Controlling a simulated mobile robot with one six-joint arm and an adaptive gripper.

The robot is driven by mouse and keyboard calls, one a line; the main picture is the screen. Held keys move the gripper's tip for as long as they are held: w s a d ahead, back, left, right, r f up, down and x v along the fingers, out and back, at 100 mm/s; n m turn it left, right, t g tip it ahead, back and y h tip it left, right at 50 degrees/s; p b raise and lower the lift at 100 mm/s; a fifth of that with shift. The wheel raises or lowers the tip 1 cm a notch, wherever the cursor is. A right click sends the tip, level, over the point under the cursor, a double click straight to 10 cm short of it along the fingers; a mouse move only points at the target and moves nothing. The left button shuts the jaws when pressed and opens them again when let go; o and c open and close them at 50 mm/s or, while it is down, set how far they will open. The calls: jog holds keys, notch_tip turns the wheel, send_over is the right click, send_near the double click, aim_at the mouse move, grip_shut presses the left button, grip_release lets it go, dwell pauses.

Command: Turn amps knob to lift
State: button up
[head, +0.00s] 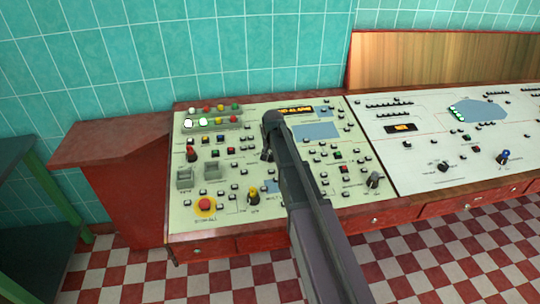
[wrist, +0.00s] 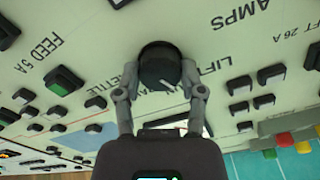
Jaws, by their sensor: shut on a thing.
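The amps knob (wrist: 158,60) is a round black knob on the pale control panel, seen close up in the wrist view. The word AMPS is printed beside it, with LIFT lettering nearby, partly covered. My gripper (wrist: 159,72) has one finger on each side of the knob and is shut on it. A pale pointer line shows on the knob's near face, but which label it points at I cannot tell. In the head view my gripper (head: 267,153) is at the panel's middle, and my arm hides most of the knob.
The left panel (head: 222,168) also carries a red emergency button (head: 205,204), a yellow-topped knob (head: 254,195) and coloured lamps. A second white panel (head: 425,165) stands to the right.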

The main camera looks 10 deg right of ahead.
jog(key=n, duration=0.5)
jog(key=shift+s, duration=0.1)
dwell(0.3)
jog(key=o, duration=1.2)
jog(key=shift+c, duration=0.2)
jog(key=s+r+g+p, duration=0.1)
jog(key=s+g+p, duration=0.1)
jog(key=s, duration=2.7)
jog(key=shift+a+r, duration=0.15)
jog(key=shift+r, duration=0.1)
jog(key=shift+w, duration=0.1)
